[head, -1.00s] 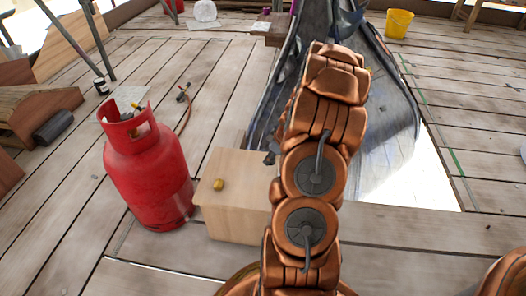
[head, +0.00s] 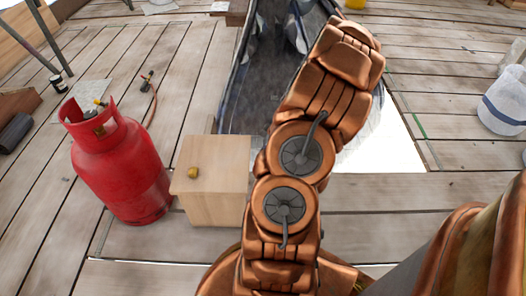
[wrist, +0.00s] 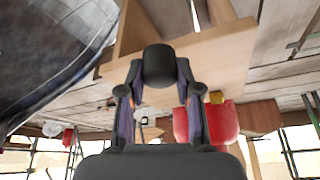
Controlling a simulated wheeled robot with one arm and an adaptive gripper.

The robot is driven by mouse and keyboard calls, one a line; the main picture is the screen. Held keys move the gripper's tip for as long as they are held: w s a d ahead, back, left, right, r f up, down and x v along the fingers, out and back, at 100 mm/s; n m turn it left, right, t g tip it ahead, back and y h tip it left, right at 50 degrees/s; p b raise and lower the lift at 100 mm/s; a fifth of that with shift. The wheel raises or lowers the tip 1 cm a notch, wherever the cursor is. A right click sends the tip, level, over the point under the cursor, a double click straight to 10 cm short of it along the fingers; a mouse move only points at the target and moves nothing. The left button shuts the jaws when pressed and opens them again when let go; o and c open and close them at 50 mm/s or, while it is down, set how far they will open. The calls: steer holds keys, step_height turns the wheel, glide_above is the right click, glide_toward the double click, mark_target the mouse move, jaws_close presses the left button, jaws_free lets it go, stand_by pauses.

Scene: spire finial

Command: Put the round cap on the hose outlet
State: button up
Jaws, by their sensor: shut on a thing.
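My gripper (wrist: 158,70) is shut on a dark, round, drum-shaped piece, which looks like the round cap (wrist: 158,64). In the wrist view it sits between the two fingertips, off any surface. In the head view my arm hides the gripper and the piece. A small brass-coloured fitting (head: 193,173) stands on top of a pale wooden box (head: 212,203); it also shows small in the wrist view (wrist: 217,97). I cannot tell for sure whether it is the hose outlet. The red gas bottle (head: 119,175) has a valve (head: 100,103) inside its collar.
A torch with a hose (head: 150,85) lies behind the gas bottle. Behind my arm is a large grey metal sheet shape (head: 245,85) beside a bright floor opening (head: 385,155).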

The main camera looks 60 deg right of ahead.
steer(key=w+a+r+p, duration=0.3)
steer(key=w+r+p, duration=0.1)
steer(key=r+p, duration=0.35)
steer(key=w+a+r+p, duration=0.4)
steer(key=w+r+p, duration=0.15)
steer(key=r, duration=0.35)
steer(key=w+a+r+p, duration=0.4)
steer(key=a+r+p, duration=0.6)
steer(key=r, duration=0.5)
steer(key=w+a+r+m+p, duration=0.1)
steer(key=w+a+r+p, duration=0.4)
steer(key=a+r+p, duration=0.4)
steer(key=w+a+r+m+h+p, duration=0.1)
steer(key=w+a+r+p, duration=0.3)
steer(key=a+r+p, duration=0.6)
step_height(320, 180, up, 12)
steer(key=p, duration=0.7)
steer(key=shift+w+a+r+p, duration=0.15)
steer(key=shift+w+a+p, duration=0.15)
steer(key=shift+w, duration=0.05)
